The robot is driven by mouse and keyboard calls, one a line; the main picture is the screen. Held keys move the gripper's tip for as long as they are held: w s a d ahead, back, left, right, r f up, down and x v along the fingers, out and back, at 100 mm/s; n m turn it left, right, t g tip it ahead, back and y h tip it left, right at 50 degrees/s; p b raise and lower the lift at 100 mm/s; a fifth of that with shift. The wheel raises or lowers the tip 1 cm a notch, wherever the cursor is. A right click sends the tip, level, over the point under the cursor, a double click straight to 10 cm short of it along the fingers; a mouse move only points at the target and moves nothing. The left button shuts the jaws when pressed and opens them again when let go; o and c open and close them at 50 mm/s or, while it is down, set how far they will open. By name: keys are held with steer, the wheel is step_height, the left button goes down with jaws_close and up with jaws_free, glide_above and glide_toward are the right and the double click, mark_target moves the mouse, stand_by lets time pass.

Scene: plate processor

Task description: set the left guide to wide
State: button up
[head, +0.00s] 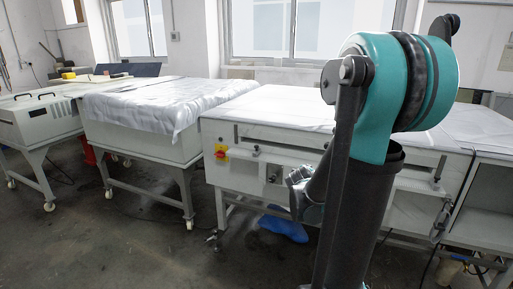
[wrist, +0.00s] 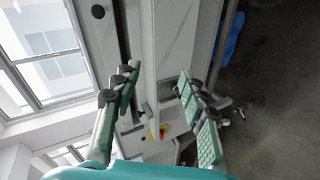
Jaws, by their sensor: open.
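The plate processor (head: 235,178) is a light grey machine with a white sheet on top, at the middle right of the head view. Small dark fittings (head: 256,151) show on its front, right of a red and yellow switch (head: 220,151). I cannot tell for sure which fitting is the left guide, or its setting. My gripper (head: 299,190) is in front of the machine's front, partly hidden by my arm. In the wrist view my gripper (wrist: 158,82) is open, its green-padded fingers apart with nothing held. The grey front panel (wrist: 163,50) and a small dark knob (wrist: 143,109) show between them.
A cloth-covered table (head: 130,139) and a grey wheeled unit (head: 38,125) stand to the left. A blue object (head: 284,226) lies on the floor under the machine. The floor in front is mostly clear. Windows line the back wall.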

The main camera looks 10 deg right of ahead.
mark_target(257, 146)
steer(key=w+a+r+n+t+y, duration=0.1)
steer(key=w+r+n+t, duration=0.15)
steer(key=w+n, duration=0.4)
steer(key=w+a+r+n+t+y, duration=0.1)
steer(key=w+r+n+t, duration=0.15)
steer(key=w+n, duration=0.35)
steer(key=w+a+f+n+y, duration=0.8)
steer(key=w+n, duration=0.1)
steer(key=n, duration=0.7)
steer(key=shift+t, duration=0.4)
steer(key=x, duration=1.6)
steer(key=shift+w+a, duration=0.25)
steer(key=shift+w, duration=0.1)
steer(key=shift+c, duration=0.4)
jaws_close()
steer(key=shift+a, duration=0.1)
